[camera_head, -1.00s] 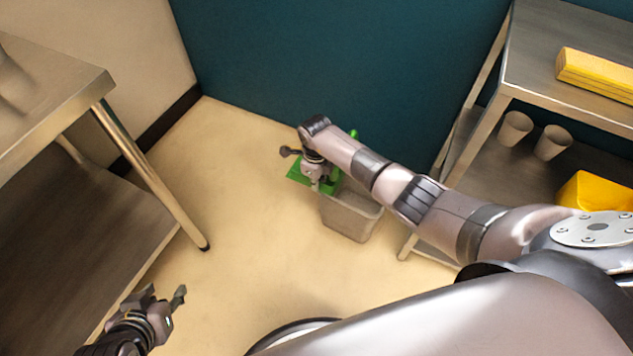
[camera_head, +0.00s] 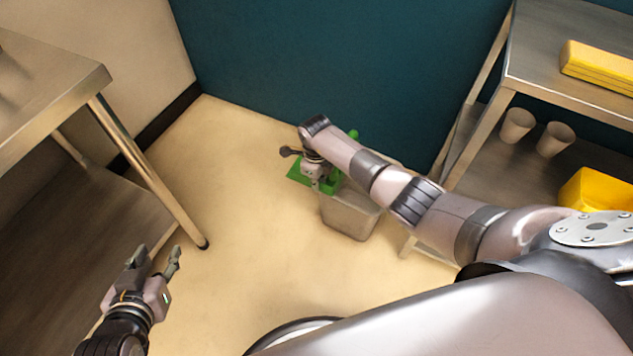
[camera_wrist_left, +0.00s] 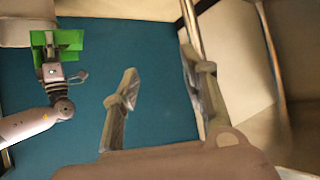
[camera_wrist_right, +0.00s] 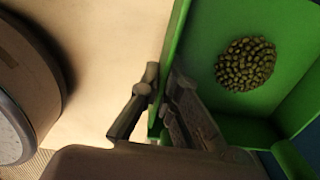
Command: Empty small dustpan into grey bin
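The small green dustpan (camera_head: 297,174) is at my right gripper (camera_head: 318,184) in the head view, beside the upper left of the grey bin (camera_head: 349,218). In the right wrist view the dustpan (camera_wrist_right: 205,45) holds a pile of green beans (camera_wrist_right: 245,63). My right gripper (camera_wrist_right: 160,108) has its fingers on either side of the dustpan's side wall and grips it. The dustpan also shows in the left wrist view (camera_wrist_left: 70,40). My left gripper (camera_head: 155,258) is open and empty at the lower left, far from the dustpan. The bin's inside is mostly hidden by my right arm.
A metal table (camera_head: 60,100) stands at the left, its leg near my left gripper. A metal shelf (camera_head: 560,60) at the right holds yellow items (camera_head: 600,68), cups (camera_head: 517,125) and a yellow container (camera_head: 597,190). A teal wall (camera_head: 340,60) lies behind. The floor between is clear.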

